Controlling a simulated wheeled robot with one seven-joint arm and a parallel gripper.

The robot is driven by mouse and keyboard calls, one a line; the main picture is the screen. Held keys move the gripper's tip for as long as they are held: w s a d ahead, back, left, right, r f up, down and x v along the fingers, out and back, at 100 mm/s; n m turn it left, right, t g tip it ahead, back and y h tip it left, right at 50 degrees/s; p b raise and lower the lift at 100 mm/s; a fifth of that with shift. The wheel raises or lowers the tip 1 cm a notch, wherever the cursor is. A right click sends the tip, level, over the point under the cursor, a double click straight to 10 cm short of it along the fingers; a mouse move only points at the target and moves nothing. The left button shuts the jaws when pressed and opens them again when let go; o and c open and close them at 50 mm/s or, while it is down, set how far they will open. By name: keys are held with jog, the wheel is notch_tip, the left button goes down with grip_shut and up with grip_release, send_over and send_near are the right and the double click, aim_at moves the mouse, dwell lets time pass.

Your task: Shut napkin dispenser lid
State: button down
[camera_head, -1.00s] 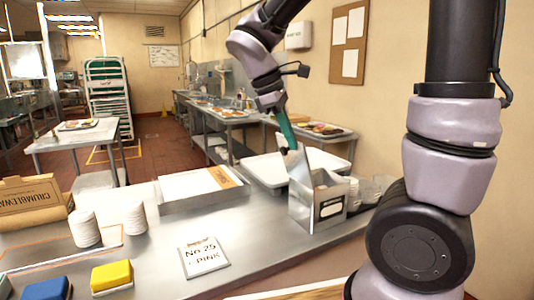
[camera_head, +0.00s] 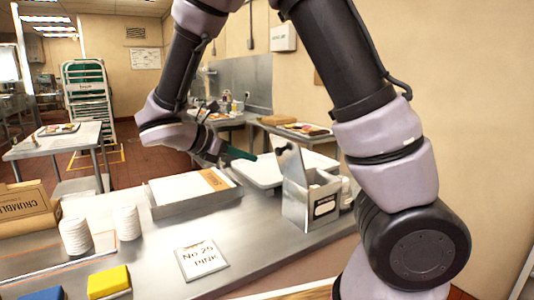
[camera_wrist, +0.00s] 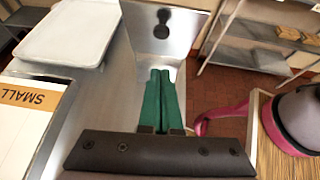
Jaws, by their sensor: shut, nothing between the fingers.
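The napkin dispenser (camera_head: 310,208) is a metal box with a dark label on its front, standing on the steel counter. Its lid (camera_head: 291,172) stands raised and upright at the box's left side, with a dark knob (camera_head: 284,150) near its top. My gripper (camera_head: 254,157) is left of the lid, its green fingers pointing right towards it, with a gap between. In the wrist view the green fingers (camera_wrist: 160,72) are together and empty. Beyond them a shiny metal panel with a dark shape (camera_wrist: 163,24) looks like the lid and knob. The box's inside is mostly hidden.
A paper tray (camera_head: 190,205) lies left of the dispenser and a pale tray (camera_head: 262,172) behind it. Stacked white cups (camera_head: 75,237), a "No 25 PINK" card (camera_head: 202,260) and a yellow block (camera_head: 110,281) are on the left. The counter before the dispenser is clear.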

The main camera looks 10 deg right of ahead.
jog(key=w+d, duration=0.2)
jog(key=d, duration=0.4)
jog(key=shift+w+d, duration=0.15)
jog(key=shift+w, duration=0.05)
